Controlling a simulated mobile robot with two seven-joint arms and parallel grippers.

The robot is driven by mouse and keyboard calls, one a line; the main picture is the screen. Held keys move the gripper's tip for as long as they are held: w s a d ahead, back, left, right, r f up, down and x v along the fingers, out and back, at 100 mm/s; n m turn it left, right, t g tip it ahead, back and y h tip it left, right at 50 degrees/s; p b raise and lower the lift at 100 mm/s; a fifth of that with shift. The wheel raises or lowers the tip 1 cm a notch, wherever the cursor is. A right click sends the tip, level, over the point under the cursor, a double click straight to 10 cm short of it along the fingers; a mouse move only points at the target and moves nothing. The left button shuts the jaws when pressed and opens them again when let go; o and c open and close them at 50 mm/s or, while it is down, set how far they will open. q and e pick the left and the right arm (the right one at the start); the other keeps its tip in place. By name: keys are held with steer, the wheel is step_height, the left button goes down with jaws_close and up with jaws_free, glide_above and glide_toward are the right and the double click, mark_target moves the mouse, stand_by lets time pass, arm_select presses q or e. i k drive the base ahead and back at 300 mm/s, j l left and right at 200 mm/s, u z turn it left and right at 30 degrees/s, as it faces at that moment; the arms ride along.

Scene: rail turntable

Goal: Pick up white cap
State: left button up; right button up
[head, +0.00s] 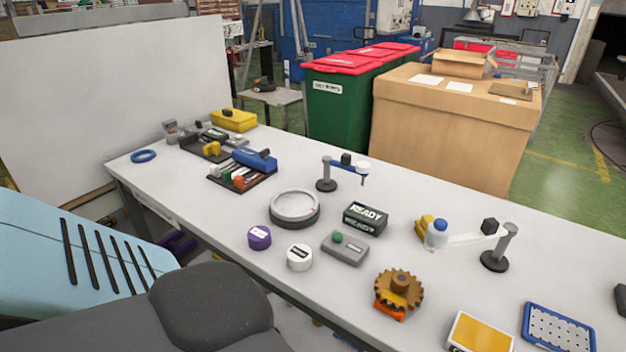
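A white cap (300,257) with a dark label on its face sits on the table (420,282) near its front edge. A purple cap (259,237) with a white label lies just left of it. A round grey turntable (295,208) stands behind both caps. A grey box with a green button (345,247) is right of the white cap. Neither of my grippers shows in the head view; my light blue and dark grey body parts fill the lower left.
A black READY sign (365,218), a brown gear (399,293) and two posts (326,176) (498,250) stand around the middle and right. A blue tray (558,328) and a yellow-topped block (481,332) are at front right. Tool trays (240,182) are at far left.

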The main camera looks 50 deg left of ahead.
mark_target(299, 260)
steer(key=i+u, duration=0.1)
steer(key=i, duration=0.4)
steer(key=u, duration=1.85)
steer(key=l+z, duration=0.5)
